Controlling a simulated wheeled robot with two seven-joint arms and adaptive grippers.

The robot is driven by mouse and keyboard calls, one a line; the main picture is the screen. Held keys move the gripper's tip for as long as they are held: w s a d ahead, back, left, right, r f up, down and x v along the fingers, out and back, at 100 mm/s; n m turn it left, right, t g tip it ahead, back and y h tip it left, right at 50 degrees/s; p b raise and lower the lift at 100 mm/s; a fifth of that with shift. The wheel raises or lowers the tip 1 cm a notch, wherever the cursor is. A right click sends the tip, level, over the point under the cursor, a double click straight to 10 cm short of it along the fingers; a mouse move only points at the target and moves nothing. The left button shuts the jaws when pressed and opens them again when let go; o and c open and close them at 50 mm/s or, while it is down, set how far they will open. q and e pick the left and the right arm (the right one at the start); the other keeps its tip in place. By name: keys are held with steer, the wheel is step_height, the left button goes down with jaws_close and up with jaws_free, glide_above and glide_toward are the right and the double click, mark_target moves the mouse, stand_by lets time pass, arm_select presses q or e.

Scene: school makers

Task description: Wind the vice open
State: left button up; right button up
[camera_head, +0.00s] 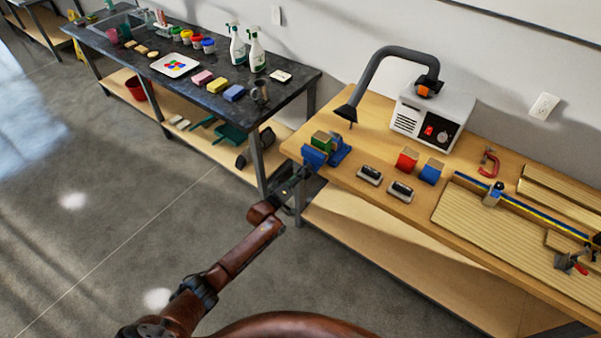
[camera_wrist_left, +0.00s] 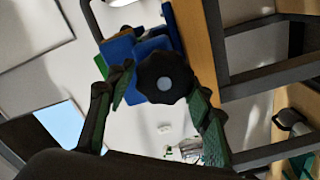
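The blue vice (camera_head: 340,151) is fixed at the left front corner of the wooden bench. A block with a tan top and green side (camera_head: 322,142) sits at its jaws; I cannot tell how tightly it is held. My left gripper (camera_head: 303,174) is at the vice's front end. In the left wrist view the blue vice body (camera_wrist_left: 122,50) is behind a black lobed knob (camera_wrist_left: 163,77) with a grey centre. The open fingers of my left gripper (camera_wrist_left: 160,88) stand on either side of the knob, the right one closer. Contact is unclear. My right gripper is out of view.
A dark table (camera_head: 290,75) stands to the left. Open floor lies in front.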

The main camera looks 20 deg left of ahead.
arm_select(q)
steer(key=o, duration=0.3)
steer(key=shift+f, duration=0.15)
steer(key=shift+s, duration=0.1)
steer(key=shift+f, duration=0.1)
steer(key=shift+s, duration=0.15)
steer(key=v, duration=1.1)
steer(key=shift+s+a, duration=0.1)
steer(key=shift+s, duration=0.25)
